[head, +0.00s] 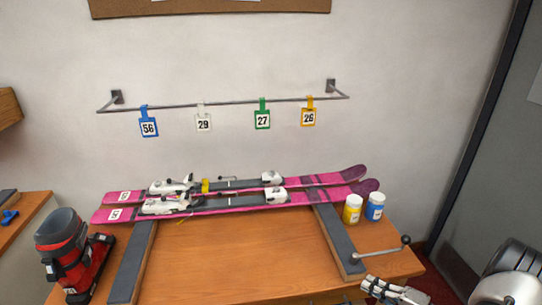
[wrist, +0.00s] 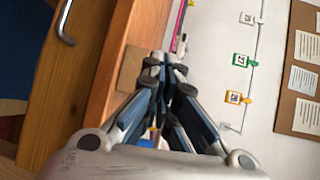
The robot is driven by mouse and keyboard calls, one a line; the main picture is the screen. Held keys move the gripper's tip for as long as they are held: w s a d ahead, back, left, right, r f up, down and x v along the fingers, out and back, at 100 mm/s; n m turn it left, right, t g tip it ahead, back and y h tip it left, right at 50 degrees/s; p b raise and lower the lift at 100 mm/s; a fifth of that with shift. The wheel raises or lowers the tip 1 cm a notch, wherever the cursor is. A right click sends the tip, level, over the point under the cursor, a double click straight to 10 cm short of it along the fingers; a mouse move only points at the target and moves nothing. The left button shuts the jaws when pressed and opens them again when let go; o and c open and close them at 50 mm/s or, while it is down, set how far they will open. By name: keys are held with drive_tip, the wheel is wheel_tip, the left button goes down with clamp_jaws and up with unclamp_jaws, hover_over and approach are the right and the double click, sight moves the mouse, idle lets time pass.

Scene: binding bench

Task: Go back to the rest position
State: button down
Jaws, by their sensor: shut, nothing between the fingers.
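My gripper (head: 380,287) is at the lower right of the head view, in front of the bench's right front corner. In the wrist view my gripper (wrist: 163,62) has its fingers together and holds nothing. A pair of pink skis (head: 240,199) with white bindings lies across two dark supports on the wooden bench (head: 235,262), apart from my gripper. In the wrist view a thin pink strip of the skis (wrist: 179,25) shows beyond the fingertips.
A yellow jar (head: 352,209) and a blue jar (head: 375,207) stand at the bench's right. A crank handle (head: 385,250) juts near my gripper. A red and black ski boot (head: 75,258) stands at left. Numbered tags hang from a wall rail (head: 230,102). A dark door frame (head: 485,130) is at right.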

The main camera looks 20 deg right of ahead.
drive_tip(key=w+a+r+n+g+y, duration=0.1)
drive_tip(key=a+r+n+g, duration=0.4)
drive_tip(key=a+r, duration=0.5)
drive_tip(key=w+a+r+n+g+y, duration=0.25)
drive_tip(key=a+r+g, duration=0.45)
drive_tip(key=a, duration=0.5)
drive_tip(key=s+a+r+n+t+h, duration=0.1)
drive_tip(key=s+a+r+n+h, duration=0.2)
drive_tip(key=s+a+r+h, duration=0.2)
drive_tip(key=s+a+r+n+t+h, duration=0.1)
drive_tip(key=s+a+r+n+h, duration=0.2)
drive_tip(key=s, duration=0.7)
drive_tip(key=a+r+h, duration=0.2)
drive_tip(key=a+r, duration=0.1)
drive_tip(key=shift+s+r, duration=0.2)
drive_tip(key=shift+s, duration=0.15)
